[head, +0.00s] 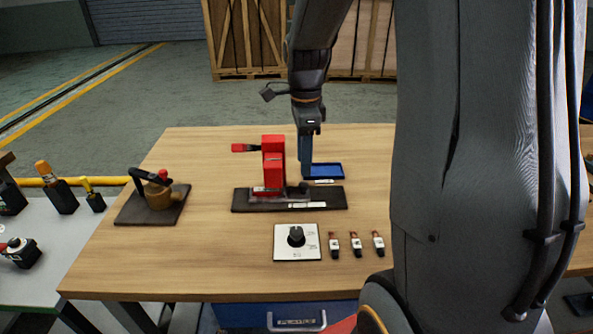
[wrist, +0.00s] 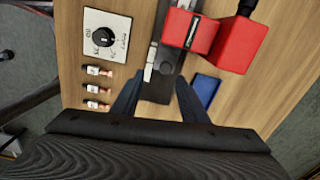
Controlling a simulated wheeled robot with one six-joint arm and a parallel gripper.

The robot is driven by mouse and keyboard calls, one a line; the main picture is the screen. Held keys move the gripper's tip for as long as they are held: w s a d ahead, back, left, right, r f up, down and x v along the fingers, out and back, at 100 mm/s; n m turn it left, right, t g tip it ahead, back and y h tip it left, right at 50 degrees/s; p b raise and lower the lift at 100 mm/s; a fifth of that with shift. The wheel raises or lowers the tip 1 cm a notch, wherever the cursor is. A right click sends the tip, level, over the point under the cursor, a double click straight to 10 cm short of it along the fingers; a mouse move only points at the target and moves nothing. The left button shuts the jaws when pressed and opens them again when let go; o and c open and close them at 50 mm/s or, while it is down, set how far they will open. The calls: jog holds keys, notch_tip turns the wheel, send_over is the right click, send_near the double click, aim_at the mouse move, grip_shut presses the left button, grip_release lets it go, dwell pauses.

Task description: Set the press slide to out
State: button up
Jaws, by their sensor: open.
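The red press (head: 273,160) stands on a dark base plate (head: 330,198) on the wooden table, its red-tipped lever pointing left. A grey metal slide (head: 290,196) lies low along the base at the press foot; its end position is hard to read. In the wrist view, the press (wrist: 186,32) is at the top and the slide strip (wrist: 150,60) runs beside it. My gripper (head: 306,168) points down just right of the press, above the right part of the base. In the wrist view, my gripper (wrist: 157,98) is open, its fingers apart with nothing held between them.
A blue tray (head: 325,171) lies behind the base, right of my gripper. A white dial plate (head: 283,248) and several small labelled parts (head: 355,244) lie in front. A dark board with a brown pot-like device (head: 158,194) is at left. The table's front left is clear.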

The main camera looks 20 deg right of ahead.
aim_at(304, 184)
jog(key=shift+w+d+f+m, duration=0.1)
jog(key=shift+w+d+m, duration=0.15)
jog(key=shift+w+m, duration=0.35)
jog(key=shift+f+p, duration=0.8)
jog(key=shift+f, duration=2.95)
grip_shut()
